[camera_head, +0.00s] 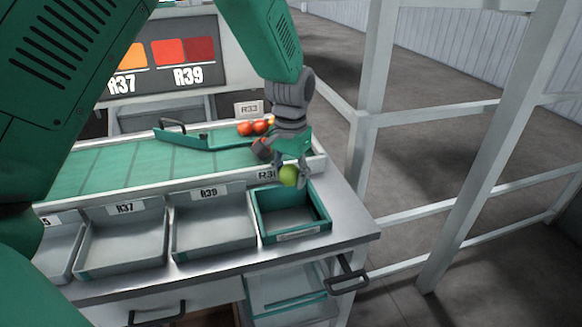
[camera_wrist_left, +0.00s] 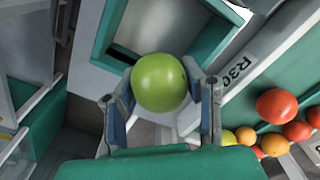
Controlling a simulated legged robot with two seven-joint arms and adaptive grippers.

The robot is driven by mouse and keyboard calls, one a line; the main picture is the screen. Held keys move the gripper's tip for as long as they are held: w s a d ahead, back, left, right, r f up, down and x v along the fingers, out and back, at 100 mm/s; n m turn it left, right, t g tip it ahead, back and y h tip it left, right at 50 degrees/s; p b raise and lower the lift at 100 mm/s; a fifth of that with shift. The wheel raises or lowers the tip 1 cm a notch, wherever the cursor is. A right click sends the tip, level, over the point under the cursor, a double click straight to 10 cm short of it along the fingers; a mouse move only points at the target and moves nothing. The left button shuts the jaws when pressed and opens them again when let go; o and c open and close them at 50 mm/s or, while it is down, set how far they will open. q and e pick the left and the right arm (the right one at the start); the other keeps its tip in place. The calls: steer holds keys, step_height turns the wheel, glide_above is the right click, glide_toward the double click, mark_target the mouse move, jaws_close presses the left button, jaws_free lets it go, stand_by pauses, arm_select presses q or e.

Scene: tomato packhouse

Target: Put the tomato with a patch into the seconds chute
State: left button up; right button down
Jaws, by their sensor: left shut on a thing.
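My left gripper (camera_head: 290,172) is shut on a green tomato (camera_head: 289,176), which is held above the far edge of a teal-rimmed bin (camera_head: 325,212). In the left wrist view the green tomato (camera_wrist_left: 159,82) sits between the two fingers of the gripper (camera_wrist_left: 162,100). The side of it that shows looks plain green; I see no clear patch. The teal-rimmed bin also shows in the left wrist view (camera_wrist_left: 107,30), beyond the tomato. Its front label is too small to read, so I cannot tell whether it is the seconds chute. My right gripper is not in view.
Grey bins labelled R37 (camera_head: 124,209) and R39 (camera_head: 209,193) stand left of the teal-rimmed bin. Red tomatoes (camera_head: 245,128) lie on the green belt (camera_head: 100,172); several red, orange and green ones show in the left wrist view (camera_wrist_left: 277,106). White rails (camera_head: 430,113) stand at right.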

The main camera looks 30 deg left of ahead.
mark_target(290, 221)
arm_select(q)
steer(key=f+b, duration=0.2)
steer(key=f, duration=0.5)
steer(key=f+b, duration=0.3)
steer(key=f, duration=0.4)
steer(key=shift+a+f, duration=0.2)
steer(key=shift+f, duration=0.05)
steer(key=shift+p, duration=0.3)
stand_by(0.6)
steer(key=o, duration=0.9)
steer(key=c, duration=0.3)
steer(key=shift+r, duration=0.1)
